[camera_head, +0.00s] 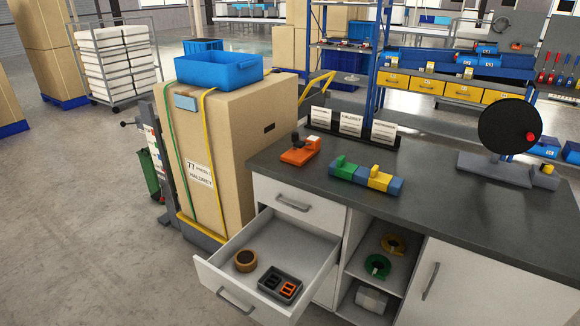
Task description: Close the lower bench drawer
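The lower bench drawer (237,289) is pulled well out from the white bench, toward the lower left. Its grey bar handle (235,300) is on the front panel. Inside it lie a brown tape roll (245,261) and a small dark tray (268,283) holding black and orange items. The upper drawer (297,193) above it is shut, with its own grey handle (292,203). Neither of my grippers shows in the head view.
The dark bench top (440,215) carries an orange tool (299,153), green, blue and yellow blocks (365,180) and a black disc device (508,127). A large strapped carton (230,130) stands left of the bench, close to the open drawer. Floor at lower left is clear.

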